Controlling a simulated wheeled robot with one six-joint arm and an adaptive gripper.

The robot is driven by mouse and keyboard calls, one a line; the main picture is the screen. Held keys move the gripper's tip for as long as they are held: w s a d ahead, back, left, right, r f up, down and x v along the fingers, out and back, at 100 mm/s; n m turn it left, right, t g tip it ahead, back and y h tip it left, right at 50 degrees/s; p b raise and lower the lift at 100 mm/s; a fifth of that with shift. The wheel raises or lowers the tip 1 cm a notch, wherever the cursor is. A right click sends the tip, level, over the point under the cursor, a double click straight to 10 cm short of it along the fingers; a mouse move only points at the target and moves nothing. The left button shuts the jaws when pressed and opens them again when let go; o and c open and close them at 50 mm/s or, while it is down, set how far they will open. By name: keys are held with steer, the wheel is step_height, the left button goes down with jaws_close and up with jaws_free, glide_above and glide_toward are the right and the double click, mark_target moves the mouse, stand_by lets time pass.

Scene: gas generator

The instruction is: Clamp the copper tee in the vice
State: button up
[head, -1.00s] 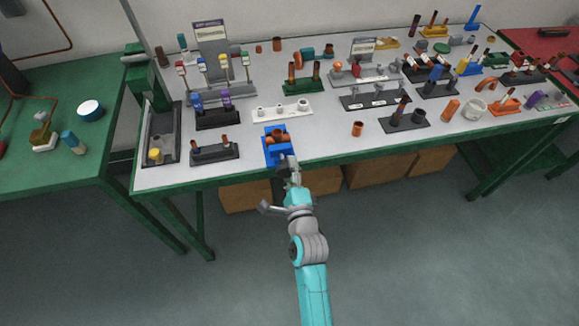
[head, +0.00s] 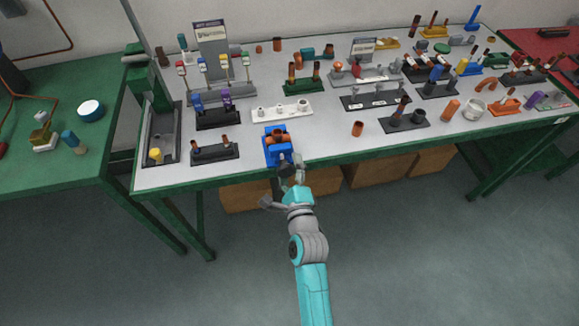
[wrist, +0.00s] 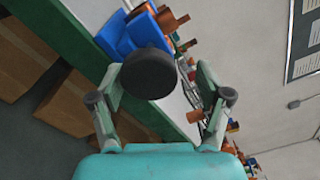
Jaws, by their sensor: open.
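The blue vice (head: 277,150) stands at the front edge of the grey bench. The copper tee (head: 278,138) sits at its top, between the jaws; whether the jaws touch it I cannot tell. In the wrist view, part of the blue vice (wrist: 124,34) shows at the upper left, with copper (wrist: 166,17) beside it. A dark round knob (wrist: 148,73) on the vice's near side faces my wrist camera. My gripper (wrist: 160,80) is open, with the knob between its fingers, nearer the left one. In the head view, my gripper (head: 292,171) is just in front of the vice.
A dark stand with copper pegs (head: 214,151) is left of the vice, and a white block (head: 282,110) is behind it. A loose copper fitting (head: 358,129) lies to the right. Cardboard boxes (head: 378,170) sit under the bench. The front floor is clear.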

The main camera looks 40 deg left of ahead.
steer(key=shift+f, duration=0.15)
steer(key=shift+n, duration=0.3)
steer(key=n, duration=0.5)
steer(key=shift+f, duration=0.1)
steer(key=c, duration=1.2)
